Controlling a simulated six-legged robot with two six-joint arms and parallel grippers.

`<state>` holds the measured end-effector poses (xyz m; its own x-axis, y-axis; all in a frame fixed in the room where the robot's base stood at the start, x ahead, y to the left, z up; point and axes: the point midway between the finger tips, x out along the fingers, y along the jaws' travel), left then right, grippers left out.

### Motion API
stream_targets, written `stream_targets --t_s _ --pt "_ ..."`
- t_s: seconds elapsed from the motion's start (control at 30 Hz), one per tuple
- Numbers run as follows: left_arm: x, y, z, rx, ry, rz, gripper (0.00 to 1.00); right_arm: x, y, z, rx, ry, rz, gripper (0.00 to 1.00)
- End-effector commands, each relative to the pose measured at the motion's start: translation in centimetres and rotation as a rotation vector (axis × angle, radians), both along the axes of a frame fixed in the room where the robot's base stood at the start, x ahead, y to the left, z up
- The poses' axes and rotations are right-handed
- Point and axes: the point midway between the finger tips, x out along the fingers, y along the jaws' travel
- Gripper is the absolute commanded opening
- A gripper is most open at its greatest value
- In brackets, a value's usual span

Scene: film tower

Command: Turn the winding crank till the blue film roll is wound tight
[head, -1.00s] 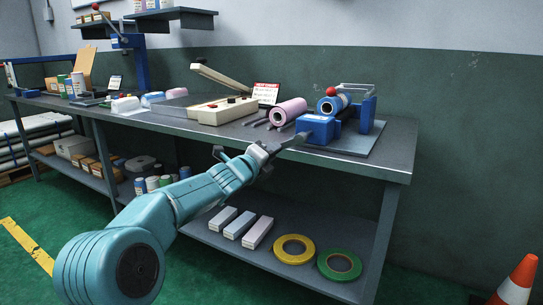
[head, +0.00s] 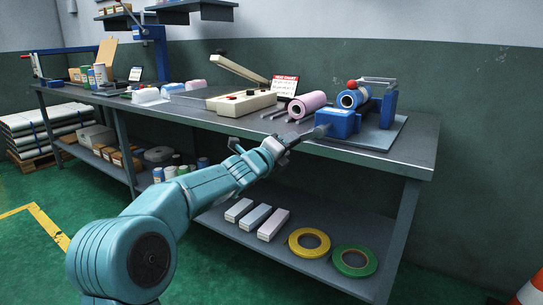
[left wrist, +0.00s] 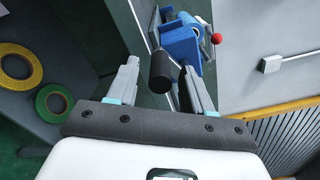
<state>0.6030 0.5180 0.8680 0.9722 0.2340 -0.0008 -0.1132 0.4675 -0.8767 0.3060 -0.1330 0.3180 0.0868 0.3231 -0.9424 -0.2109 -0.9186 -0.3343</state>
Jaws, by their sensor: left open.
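The blue winder (head: 338,123) stands near the right end of the workbench. The blue film roll (head: 350,99) lies on it, and a red knob (head: 351,84) shows above the roll. My left gripper (head: 300,137) is at the bench's front edge, just left of the winder, pointing toward it. In the left wrist view its fingers are apart. A black cylindrical handle (left wrist: 159,72), apparently the crank grip, shows between them with the blue winder body (left wrist: 182,42) beyond. I cannot tell whether a finger touches it. In the head view the handle is hidden. My right gripper is not in view.
A pink roll (head: 308,104) and a cream lever device (head: 240,102) stand left of the winder on the workbench (head: 410,147). A red-and-white sign (head: 285,86) stands behind. The lower shelf holds yellow (head: 309,242) and green (head: 354,260) tape rings. An orange cone (head: 532,291) stands at lower right.

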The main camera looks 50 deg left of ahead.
Motion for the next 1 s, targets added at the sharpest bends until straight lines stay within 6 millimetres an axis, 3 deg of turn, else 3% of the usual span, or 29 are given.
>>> stream_targets --t_s 0.17,0.5,0.7,1.0 --pt "-4.2 -0.9 0.0 0.002 -0.002 0.002 0.51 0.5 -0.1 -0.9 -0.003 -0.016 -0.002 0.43" --pt "-12.3 -2.9 0.2 0.001 -0.002 0.004 0.51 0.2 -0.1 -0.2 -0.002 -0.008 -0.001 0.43" --pt "-14.4 -3.4 0.1 0.001 0.000 0.003 0.51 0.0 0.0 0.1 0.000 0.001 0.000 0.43" --pt "-14.8 -3.5 0.0 0.001 -0.001 0.002 0.51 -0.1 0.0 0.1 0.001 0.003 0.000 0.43"
